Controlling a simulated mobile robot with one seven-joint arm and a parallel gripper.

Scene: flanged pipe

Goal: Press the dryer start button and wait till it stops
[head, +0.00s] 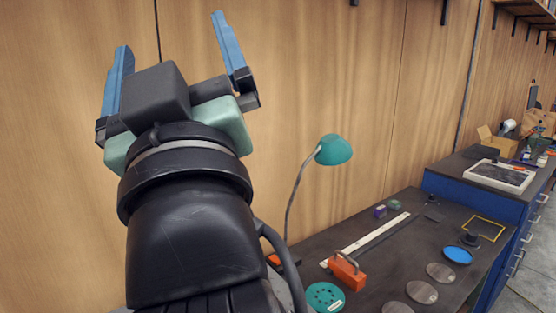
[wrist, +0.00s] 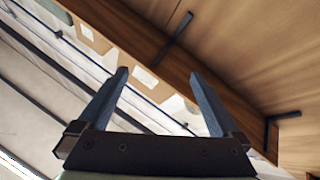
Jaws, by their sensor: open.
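My gripper (head: 172,65) is raised in front of the wooden wall in the head view, with its blue fingers spread apart and pointing up. It is empty. The wrist view also shows my gripper (wrist: 162,92), open, with nothing between the fingers. I cannot make out a dryer or a start button in either view. My arm hides part of the wall and the left end of the workbench.
A dark workbench (head: 400,252) holds a teal lamp (head: 335,150), an orange block with a handle (head: 346,271), a long pale strip (head: 372,237) and several discs. A blue cabinet (head: 478,197) stands beyond. The wrist view shows a wooden shelf (wrist: 150,50) on brackets.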

